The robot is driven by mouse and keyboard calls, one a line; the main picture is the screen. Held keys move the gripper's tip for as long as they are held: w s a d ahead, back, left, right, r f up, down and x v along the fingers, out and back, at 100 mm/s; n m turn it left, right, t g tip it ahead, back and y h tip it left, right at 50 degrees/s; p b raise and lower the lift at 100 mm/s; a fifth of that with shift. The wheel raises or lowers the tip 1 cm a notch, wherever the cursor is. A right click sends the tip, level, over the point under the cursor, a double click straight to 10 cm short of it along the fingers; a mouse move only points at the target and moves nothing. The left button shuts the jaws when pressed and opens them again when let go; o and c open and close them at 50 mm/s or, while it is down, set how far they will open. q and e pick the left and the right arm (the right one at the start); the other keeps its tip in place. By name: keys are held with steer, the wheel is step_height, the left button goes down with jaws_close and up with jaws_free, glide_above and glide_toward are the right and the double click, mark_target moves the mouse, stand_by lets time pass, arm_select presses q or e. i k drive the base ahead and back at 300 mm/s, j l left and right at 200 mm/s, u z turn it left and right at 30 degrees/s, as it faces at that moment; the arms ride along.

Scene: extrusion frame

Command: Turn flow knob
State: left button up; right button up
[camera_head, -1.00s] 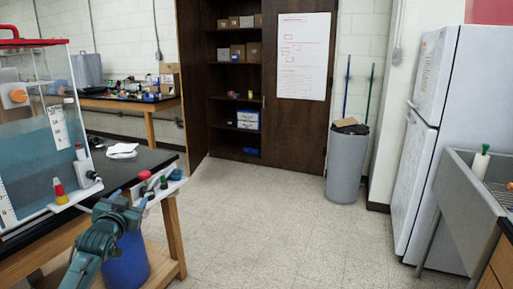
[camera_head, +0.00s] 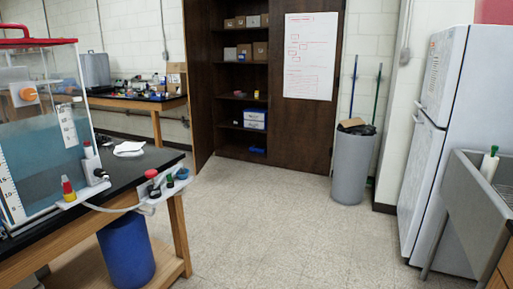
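A clear water tank (camera_head: 45,130) with a red lid stands on the black-topped table at the left. An orange round knob (camera_head: 29,94) is on the tank's upper part. A white panel (camera_head: 155,193) at the table's corner carries a red knob (camera_head: 151,173) and a green knob (camera_head: 169,181). A red and yellow piece (camera_head: 68,189) stands on a white ledge below the tank, and a pale hose (camera_head: 112,209) runs from there to the panel. I cannot tell which knob is the flow knob. Neither gripper is in view.
A blue barrel (camera_head: 127,250) stands on the lower shelf of the wooden table (camera_head: 180,230). A white cloth (camera_head: 129,148) lies on the tabletop. The floor (camera_head: 270,220) is clear. A grey bin (camera_head: 350,165), a fridge (camera_head: 440,130) and a sink (camera_head: 465,220) are at the right.

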mark_target(98, 172)
steer(key=u, duration=1.45)
